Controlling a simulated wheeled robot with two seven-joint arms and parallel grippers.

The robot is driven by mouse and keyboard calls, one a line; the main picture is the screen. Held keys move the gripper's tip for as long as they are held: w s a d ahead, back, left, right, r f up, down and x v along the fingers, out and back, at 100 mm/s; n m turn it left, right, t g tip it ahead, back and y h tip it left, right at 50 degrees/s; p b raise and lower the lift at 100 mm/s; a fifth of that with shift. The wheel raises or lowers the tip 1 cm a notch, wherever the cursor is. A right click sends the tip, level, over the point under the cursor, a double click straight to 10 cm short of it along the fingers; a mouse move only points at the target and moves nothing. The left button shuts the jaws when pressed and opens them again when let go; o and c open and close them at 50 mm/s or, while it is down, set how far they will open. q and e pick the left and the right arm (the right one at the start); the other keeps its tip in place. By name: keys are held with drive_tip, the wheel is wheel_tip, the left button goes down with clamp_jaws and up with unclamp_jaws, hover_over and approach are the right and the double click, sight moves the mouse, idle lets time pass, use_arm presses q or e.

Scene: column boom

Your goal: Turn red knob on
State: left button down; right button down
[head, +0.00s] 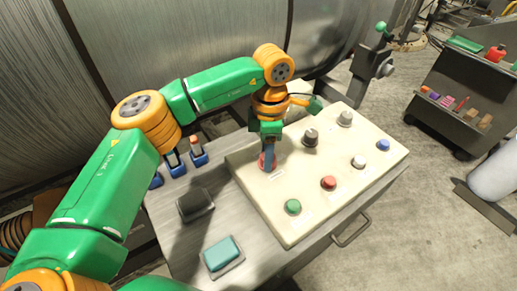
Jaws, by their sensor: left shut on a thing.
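The red knob (261,161) sits at the left end of the cream control panel (262,196). My left gripper (268,158) reaches down to it from above and is shut on it. The fingers hide most of the knob, so its pointer and turn angle cannot be read. My right gripper is not in view.
The panel also has a black knob (311,137), a grey knob (345,118), and green (292,207), red (328,183), white (359,161) and blue (383,145) buttons. Blue-based switches (198,158) and a teal pad (222,254) lie left. A tool cart (455,85) stands right.

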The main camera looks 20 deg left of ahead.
use_arm(q)
drive_tip(key=shift+m, duration=0.6)
drive_tip(key=shift+c, duration=1.9)
unclamp_jaws()
drive_tip(key=shift+s, duration=0.1)
wheel_tip(320, 180, up, 7)
drive_tip(key=shift+a+r+b, duration=0.1)
drive_tip(key=shift+r+b, duration=0.05)
drive_tip(key=shift+b, duration=0.15)
drive_tip(key=shift+a, duration=0.1)
